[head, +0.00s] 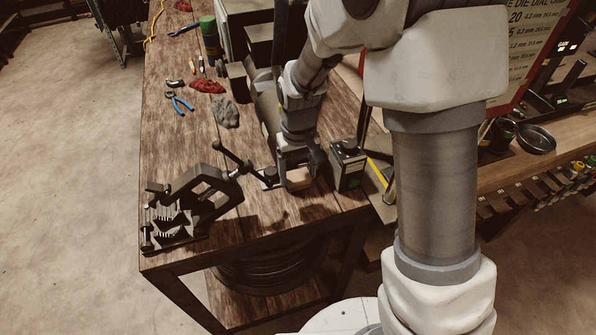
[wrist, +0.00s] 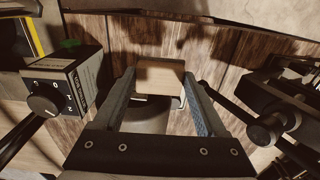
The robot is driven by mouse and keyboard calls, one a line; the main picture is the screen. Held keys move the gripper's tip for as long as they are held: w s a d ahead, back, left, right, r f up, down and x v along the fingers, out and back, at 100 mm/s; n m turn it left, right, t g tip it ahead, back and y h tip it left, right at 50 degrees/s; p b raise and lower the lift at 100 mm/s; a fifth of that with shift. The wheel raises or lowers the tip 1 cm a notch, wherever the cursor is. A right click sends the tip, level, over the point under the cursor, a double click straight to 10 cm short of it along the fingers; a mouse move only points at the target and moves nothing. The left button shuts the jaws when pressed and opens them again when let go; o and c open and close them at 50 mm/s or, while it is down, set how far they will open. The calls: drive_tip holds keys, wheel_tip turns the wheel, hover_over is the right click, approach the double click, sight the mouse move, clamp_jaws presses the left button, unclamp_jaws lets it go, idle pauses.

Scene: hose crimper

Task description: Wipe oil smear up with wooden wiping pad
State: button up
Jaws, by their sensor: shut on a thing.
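The wooden wiping pad (wrist: 160,76) is a pale block between the two fingertips of my gripper (wrist: 159,84) in the wrist view. My gripper is shut on it. In the head view my gripper (head: 297,172) points down at the workbench (head: 290,213), and the pad (head: 300,180) shows low between the fingers, at or just above the wood. I cannot tell whether it touches. I cannot make out the oil smear for certain; dark patches and shadows lie on the planks around the gripper.
A black box with a dial (head: 347,163) stands close right of my gripper; the dial (wrist: 43,104) faces the wrist camera. A black clamp-like tool (head: 190,205) stands to the left. Blue pliers (head: 179,103), red rags (head: 207,87) and a grey rag (head: 226,113) lie farther back.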

drive_tip(key=shift+f+b, duration=3.5)
drive_tip(key=shift+f, duration=1)
drive_tip(key=shift+f, duration=0.35)
drive_tip(key=shift+d, duration=0.1)
drive_tip(key=shift+w+d+b, duration=0.1)
drive_tip(key=shift+w+d, duration=0.15)
drive_tip(key=shift+d, duration=0.6)
drive_tip(key=shift+w+d+b, duration=0.1)
drive_tip(key=shift+w+d, duration=0.2)
drive_tip(key=shift+d, duration=0.55)
drive_tip(key=shift+w+d+b, duration=0.1)
drive_tip(key=shift+w+d, duration=0.15)
drive_tip(key=shift+d, duration=0.6)
drive_tip(key=shift+s+a, duration=0.25)
drive_tip(key=shift+a, duration=0.65)
drive_tip(key=shift+s+a, duration=0.3)
drive_tip(key=shift+a, duration=0.6)
drive_tip(key=shift+s+a, duration=0.25)
drive_tip(key=shift+a, duration=0.65)
drive_tip(key=shift+d, duration=0.15)
drive_tip(key=shift+w+d, duration=0.25)
drive_tip(key=shift+d, duration=0.6)
drive_tip(key=shift+w+d, duration=0.3)
drive_tip(key=shift+d, duration=0.55)
drive_tip(key=shift+w+d, duration=0.25)
drive_tip(key=shift+d, duration=0.6)
